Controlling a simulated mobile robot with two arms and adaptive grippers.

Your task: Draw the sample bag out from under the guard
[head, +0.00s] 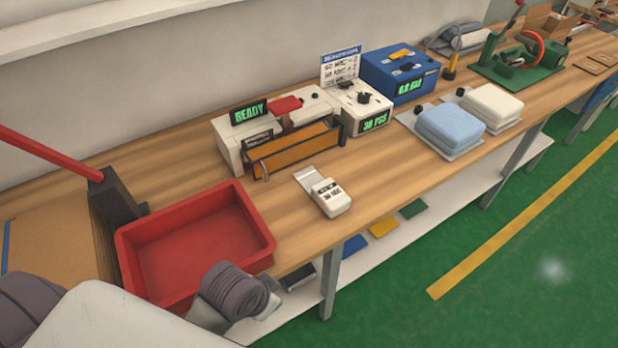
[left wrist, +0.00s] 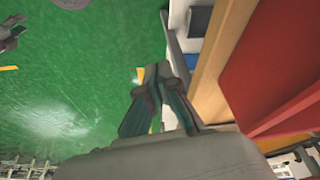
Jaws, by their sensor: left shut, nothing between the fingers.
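A white machine (head: 238,150) with a green READY display stands on the bench in the head view. An orange-brown panel in a dark frame (head: 295,150), which looks like the guard, runs along its front. I cannot make out a sample bag; anything under the panel is hidden. My left gripper (left wrist: 152,75) is shut and empty in the left wrist view. It shows over the green floor, beside the bench's front edge and left of the red tray. In the head view only grey and white parts of my arm show, at the lower left. My right gripper is not in view.
The red tray (head: 195,245) sits on the bench's near end; it also shows in the left wrist view (left wrist: 270,70). A small white device (head: 330,197) lies before the machine. A white scale (head: 366,108), blue box (head: 398,78) and folded blue pad (head: 450,125) stand farther right.

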